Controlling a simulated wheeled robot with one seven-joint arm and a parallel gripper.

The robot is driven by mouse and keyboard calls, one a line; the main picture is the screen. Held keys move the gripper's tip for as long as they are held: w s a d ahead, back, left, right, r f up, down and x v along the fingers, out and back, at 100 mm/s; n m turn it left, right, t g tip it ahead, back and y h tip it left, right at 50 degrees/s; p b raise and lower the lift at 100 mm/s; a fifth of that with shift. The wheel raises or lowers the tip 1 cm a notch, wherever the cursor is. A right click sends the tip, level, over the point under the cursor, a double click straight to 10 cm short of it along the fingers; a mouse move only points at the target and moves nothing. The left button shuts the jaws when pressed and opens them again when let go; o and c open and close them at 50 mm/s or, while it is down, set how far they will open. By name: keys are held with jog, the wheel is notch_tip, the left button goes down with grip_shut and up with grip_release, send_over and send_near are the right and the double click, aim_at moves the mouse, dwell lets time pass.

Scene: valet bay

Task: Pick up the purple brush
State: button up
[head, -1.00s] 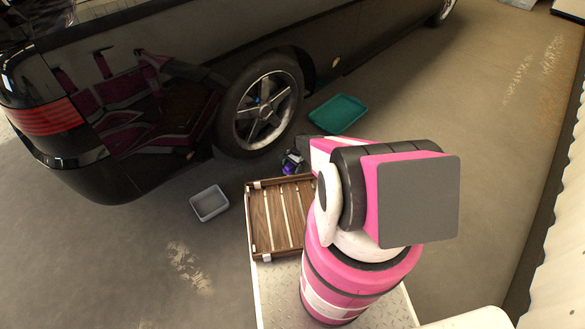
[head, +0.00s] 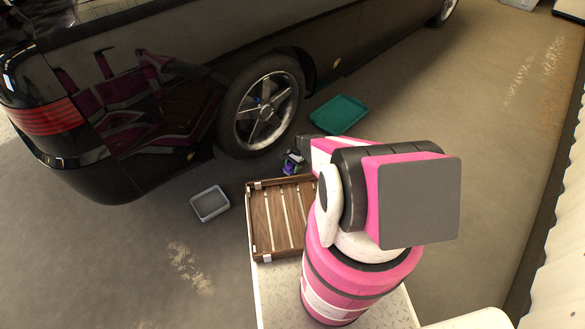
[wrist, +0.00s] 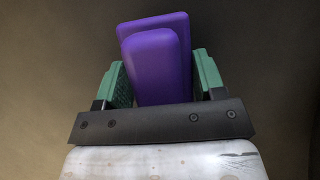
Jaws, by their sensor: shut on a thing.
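The purple brush (wrist: 157,62) is between the green-padded fingers of my gripper (wrist: 160,80) in the wrist view. My gripper is shut on it. The wrist view shows only plain brown floor behind the brush. In the head view a small patch of the purple brush (head: 289,170) shows by my gripper (head: 293,161), beyond the far edge of the slatted wooden tray. My arm hides part of this area, and I cannot tell how high the brush is above the floor.
A slatted wooden tray (head: 263,220) sits on my base's front. A grey bin (head: 210,204) stands on the floor to the left. A teal tray (head: 339,114) lies beyond my gripper. A black car with its wheel (head: 262,105) stands close at the back left.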

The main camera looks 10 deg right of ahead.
aim_at(291, 165)
jog(key=r, duration=0.3)
jog(key=s+r, duration=0.1)
jog(key=shift+a+r, duration=0.25)
jog(key=s+a+r, duration=0.6)
jog(key=s+a, duration=0.1)
jog(key=s, duration=0.1)
jog(key=shift+o, duration=1.1)
